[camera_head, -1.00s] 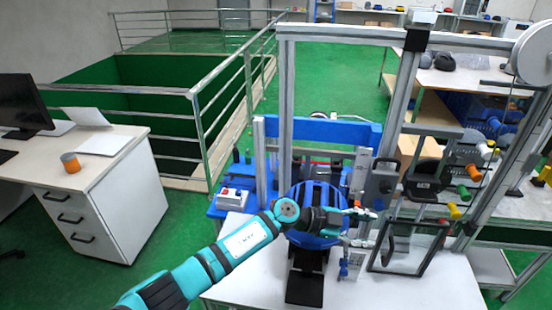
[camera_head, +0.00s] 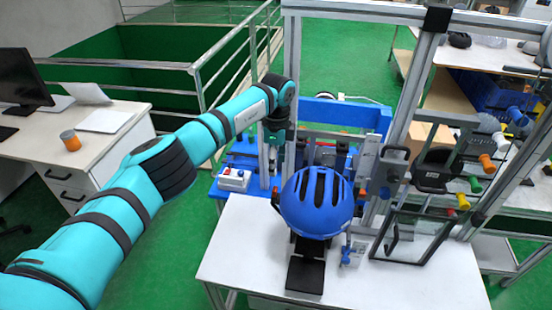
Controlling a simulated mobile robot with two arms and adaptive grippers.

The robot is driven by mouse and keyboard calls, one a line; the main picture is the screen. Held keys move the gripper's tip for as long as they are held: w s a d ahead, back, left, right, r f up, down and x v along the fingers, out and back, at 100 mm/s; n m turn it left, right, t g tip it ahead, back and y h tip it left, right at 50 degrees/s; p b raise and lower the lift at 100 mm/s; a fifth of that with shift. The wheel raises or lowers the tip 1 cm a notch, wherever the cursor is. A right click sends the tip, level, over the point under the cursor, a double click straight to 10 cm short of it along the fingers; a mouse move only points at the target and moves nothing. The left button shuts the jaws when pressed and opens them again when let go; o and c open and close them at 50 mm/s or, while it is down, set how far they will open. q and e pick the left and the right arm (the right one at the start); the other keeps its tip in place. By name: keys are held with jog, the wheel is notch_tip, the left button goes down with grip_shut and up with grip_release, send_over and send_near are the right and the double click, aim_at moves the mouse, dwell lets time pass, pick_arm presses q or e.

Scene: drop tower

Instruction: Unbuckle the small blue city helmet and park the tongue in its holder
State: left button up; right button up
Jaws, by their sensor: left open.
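The blue helmet (camera_head: 317,203) with dark vents sits on a black stand (camera_head: 306,272) on the white table. My left arm reaches in from the left, and my left gripper (camera_head: 276,160) points down behind and to the left of the helmet, apart from it. The gripper is open, with nothing seen in it. A small blue-and-white piece (camera_head: 346,252) stands to the right of the helmet's base; I cannot tell whether it is the tongue holder. The strap, buckle and tongue cannot be made out. My right gripper is not in view.
A metal frame post (camera_head: 292,100) rises behind the helmet. A dark-framed clear panel (camera_head: 410,238) stands at the right on the white table (camera_head: 245,258). The table's front left is clear.

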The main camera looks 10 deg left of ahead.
aim_at(275, 189)
pick_arm(q)
jog(key=f, duration=0.1)
jog(key=f+b, duration=0.1)
jog(key=f, duration=0.1)
jog(key=shift+w, duration=0.2)
notch_tip(275, 189, down, 4)
jog(key=b, duration=0.3)
notch_tip(275, 189, down, 3)
jog(key=shift+r+b, duration=0.1)
jog(key=shift+b, duration=0.8)
jog(key=shift+f+b, duration=0.35)
jog(key=shift+f, duration=0.3)
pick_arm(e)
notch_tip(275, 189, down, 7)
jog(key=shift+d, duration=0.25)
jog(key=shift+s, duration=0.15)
pick_arm(q)
jog(key=c, duration=0.8)
